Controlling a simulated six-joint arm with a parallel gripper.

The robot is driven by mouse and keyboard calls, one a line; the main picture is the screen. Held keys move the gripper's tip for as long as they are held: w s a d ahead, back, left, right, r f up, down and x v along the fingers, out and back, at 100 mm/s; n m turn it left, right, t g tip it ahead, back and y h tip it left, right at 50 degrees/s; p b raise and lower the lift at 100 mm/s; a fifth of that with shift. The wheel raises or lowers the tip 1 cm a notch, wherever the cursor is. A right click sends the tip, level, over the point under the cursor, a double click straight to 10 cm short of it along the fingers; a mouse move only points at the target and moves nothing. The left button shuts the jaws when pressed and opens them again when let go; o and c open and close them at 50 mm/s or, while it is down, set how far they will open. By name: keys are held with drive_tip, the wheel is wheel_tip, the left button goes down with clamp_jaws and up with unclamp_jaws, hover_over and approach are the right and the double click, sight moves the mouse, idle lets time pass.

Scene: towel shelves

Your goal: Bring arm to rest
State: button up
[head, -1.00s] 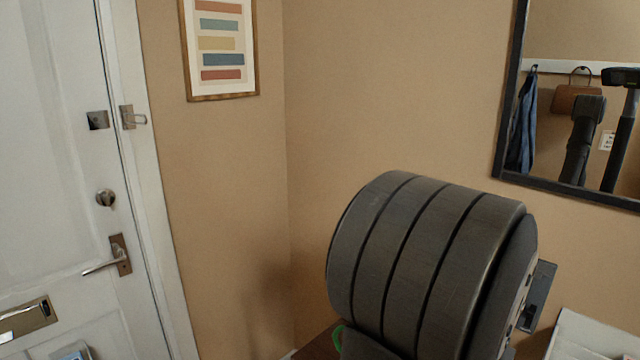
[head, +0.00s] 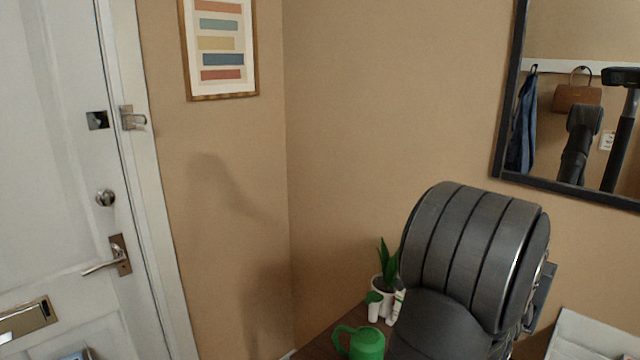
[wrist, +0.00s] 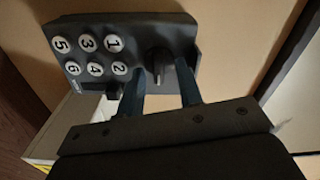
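My gripper (wrist: 160,78) shows in the wrist view with its two dark blue fingers apart. A dark key box (wrist: 125,48) with numbered white buttons and a black knob lies beyond the fingertips. The knob appears in the gap between the fingers, and I see nothing clamped. Whether the fingers touch the box cannot be told. In the head view my arm's thick grey links fill the lower right, and the gripper is hidden behind them. A dark grey piece (head: 541,296) shows at the arm's right edge; I cannot tell what it is.
A green watering can (head: 366,343) and a potted plant (head: 386,268) stand on a brown table just left of my arm. A black-framed mirror (head: 506,95) hangs at upper right. A white door (head: 50,200) is left.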

drive_tip(key=n, duration=1.3)
drive_tip(key=shift+w+a+r+n, duration=0.1)
drive_tip(key=shift+a+r+n, duration=0.05)
drive_tip(key=shift+n, duration=0.25)
drive_tip(key=o, duration=0.5)
drive_tip(key=s+a+n, duration=0.7)
drive_tip(key=s+a, duration=0.5)
drive_tip(key=x, duration=1.7)
drive_tip(key=shift+w, duration=0.1)
